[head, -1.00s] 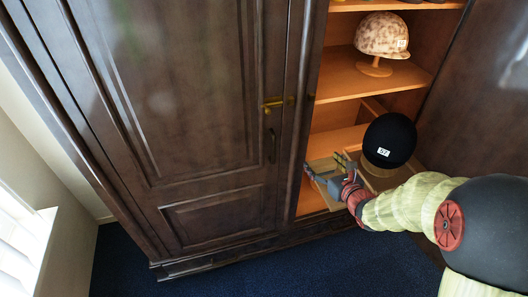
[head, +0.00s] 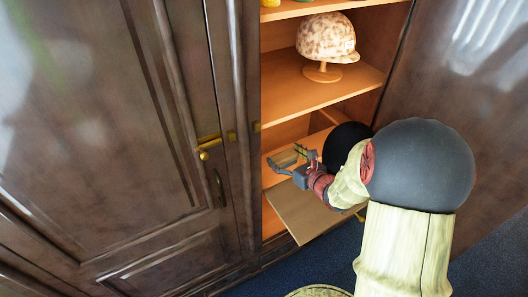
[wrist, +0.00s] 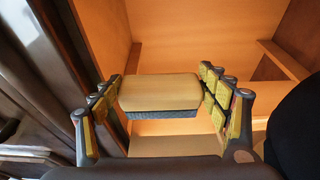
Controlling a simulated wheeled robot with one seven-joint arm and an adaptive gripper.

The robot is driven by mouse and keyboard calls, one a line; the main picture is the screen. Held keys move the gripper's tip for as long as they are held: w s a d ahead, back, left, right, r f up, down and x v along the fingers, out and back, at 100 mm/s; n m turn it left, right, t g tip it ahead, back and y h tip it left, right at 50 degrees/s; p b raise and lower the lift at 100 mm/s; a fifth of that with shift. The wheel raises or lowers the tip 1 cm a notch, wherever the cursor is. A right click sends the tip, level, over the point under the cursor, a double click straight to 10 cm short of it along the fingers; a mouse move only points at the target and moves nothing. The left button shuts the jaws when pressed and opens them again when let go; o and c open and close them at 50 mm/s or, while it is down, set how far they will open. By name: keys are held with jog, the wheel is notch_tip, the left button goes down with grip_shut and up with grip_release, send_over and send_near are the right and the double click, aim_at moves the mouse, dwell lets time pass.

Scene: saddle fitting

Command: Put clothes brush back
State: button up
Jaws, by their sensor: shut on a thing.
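The clothes brush (wrist: 160,92) has a tan wooden back with grey bristles under it. In the wrist view it lies crosswise between the yellow-padded fingers of my gripper (wrist: 162,104), which is shut on it. In the head view my gripper (head: 290,161) is inside the open right part of the wardrobe, above the pulled-out wooden drawer or board (head: 310,213). The brush looks small there and is partly covered by the fingers. In the wrist view an orange wood surface lies below and beyond the brush; I cannot tell whether they touch.
A black helmet (head: 344,141) sits close to my wrist, partly hidden by my arm. A patterned helmet (head: 326,38) stands on a wooden stand on the shelf (head: 310,88) above. The wardrobe's closed door (head: 110,150) is at left, the opened door (head: 450,70) at right.

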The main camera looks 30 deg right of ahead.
jog(key=w+f+b, duration=0.1)
jog(key=w+f, duration=0.2)
jog(key=w, duration=0.1)
jog(key=w+f+b, duration=0.2)
jog(key=w+f, duration=0.1)
jog(key=w, duration=0.2)
jog(key=w+f+b, duration=0.2)
jog(key=w+f, duration=0.1)
jog(key=w, duration=0.2)
jog(key=shift+d+f, duration=0.1)
jog(key=shift+d, duration=0.3)
jog(key=shift+w+f, duration=0.15)
jog(key=shift+f, duration=0.15)
jog(key=shift+w+f+b, duration=0.15)
jog(key=shift+f+b, duration=0.9)
jog(key=shift+f, duration=0.5)
jog(key=shift+f, duration=0.1)
jog(key=o, duration=1.3)
jog(key=shift+f, duration=0.1)
